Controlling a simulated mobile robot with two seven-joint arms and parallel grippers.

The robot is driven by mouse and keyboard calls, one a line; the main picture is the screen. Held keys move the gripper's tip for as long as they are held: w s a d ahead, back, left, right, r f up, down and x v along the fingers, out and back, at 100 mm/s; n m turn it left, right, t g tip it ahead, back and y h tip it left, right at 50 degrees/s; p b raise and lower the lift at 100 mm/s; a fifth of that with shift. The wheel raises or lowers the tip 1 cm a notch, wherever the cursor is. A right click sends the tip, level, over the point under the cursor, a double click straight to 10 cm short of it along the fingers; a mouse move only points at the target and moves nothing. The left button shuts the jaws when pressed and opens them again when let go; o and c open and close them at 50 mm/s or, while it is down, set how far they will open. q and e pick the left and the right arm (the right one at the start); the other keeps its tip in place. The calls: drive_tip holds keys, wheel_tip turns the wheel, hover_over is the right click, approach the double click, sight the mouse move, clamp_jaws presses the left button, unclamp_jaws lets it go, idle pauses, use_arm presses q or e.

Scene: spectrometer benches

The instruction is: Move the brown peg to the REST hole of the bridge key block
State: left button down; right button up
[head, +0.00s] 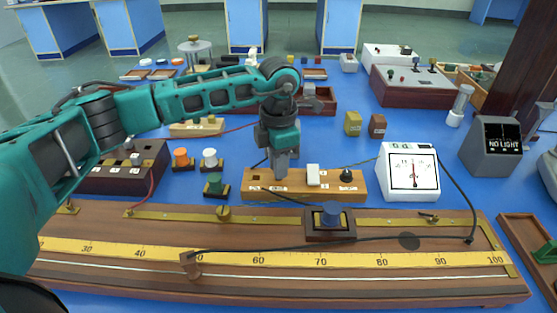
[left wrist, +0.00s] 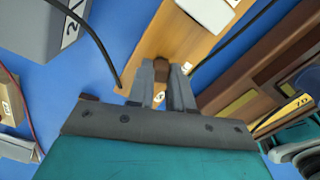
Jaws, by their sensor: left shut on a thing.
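The bridge key block (head: 335,192) is a long light-wood block in the middle of the bench, with a white piece (head: 313,175) and a black knob (head: 346,174) on top. My left gripper (head: 281,172) points down over the left part of this block. In the left wrist view, its two fingers (left wrist: 162,85) are shut on the brown peg (left wrist: 161,68), with the block's wooden top (left wrist: 178,35) below. The fingers hide most of the peg, and I cannot tell whether its lower end is in a hole. Small white labels show beside the fingers, too small to read surely.
A long metre bridge (head: 225,279) with a yellow scale lies in front of the block. A white meter (head: 408,172) stands to its right. Orange, white and green terminals stand to its left. Dark wires cross near the block and the bridge.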

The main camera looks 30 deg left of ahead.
use_arm(q)
drive_tip(key=shift+f, duration=0.35)
drive_tip(key=c, duration=0.9)
unclamp_jaws()
drive_tip(key=shift+c, duration=0.2)
wheel_tip(320, 180, up, 13)
drive_tip(key=shift+p, duration=0.4)
drive_tip(key=shift+s, duration=0.1)
